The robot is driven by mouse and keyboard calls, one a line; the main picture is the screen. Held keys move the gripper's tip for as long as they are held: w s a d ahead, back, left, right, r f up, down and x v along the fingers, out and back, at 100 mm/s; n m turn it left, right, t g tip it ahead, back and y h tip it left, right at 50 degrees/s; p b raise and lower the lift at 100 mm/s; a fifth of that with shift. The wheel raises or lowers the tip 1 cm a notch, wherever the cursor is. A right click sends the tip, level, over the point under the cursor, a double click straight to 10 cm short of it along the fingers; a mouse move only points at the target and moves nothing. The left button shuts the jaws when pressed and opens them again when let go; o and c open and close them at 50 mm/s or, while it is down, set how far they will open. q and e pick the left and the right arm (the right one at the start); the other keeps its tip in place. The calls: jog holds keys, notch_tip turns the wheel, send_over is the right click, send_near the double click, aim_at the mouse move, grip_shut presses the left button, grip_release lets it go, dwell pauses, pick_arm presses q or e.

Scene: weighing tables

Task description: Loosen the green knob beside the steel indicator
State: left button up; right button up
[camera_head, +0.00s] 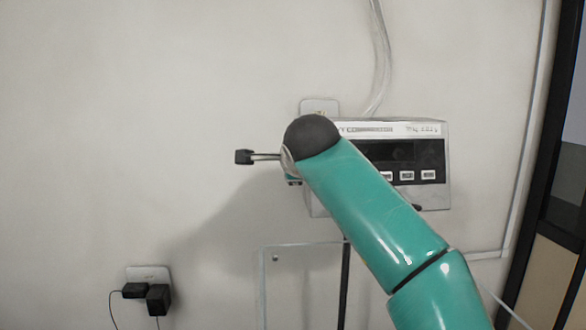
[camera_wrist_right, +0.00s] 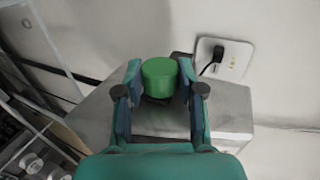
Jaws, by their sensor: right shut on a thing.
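The steel indicator (camera_head: 434,194) is on the wall in the head view, with a dark display and a row of white buttons. My right arm covers its left part. In the right wrist view the green knob (camera_wrist_right: 159,77) stands at the end of the indicator's steel housing (camera_wrist_right: 228,112). My right gripper (camera_wrist_right: 160,82) has one finger on each side of the knob and is shut on it. My left gripper is in neither view.
A wall socket with a black plug (camera_wrist_right: 213,60) is close beyond the knob. Another socket with black adapters (camera_head: 148,286) is low on the left. Clear tubing (camera_head: 380,60) runs up the wall above the indicator.

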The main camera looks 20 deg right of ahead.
jog(key=o, duration=1.2)
jog(key=shift+f, duration=0.15)
jog(key=shift+c, duration=0.2)
jog(key=shift+s+a+r, duration=0.1)
jog(key=shift+s+r, duration=0.2)
jog(key=shift+s, duration=0.05)
jog(key=v, duration=1.1)
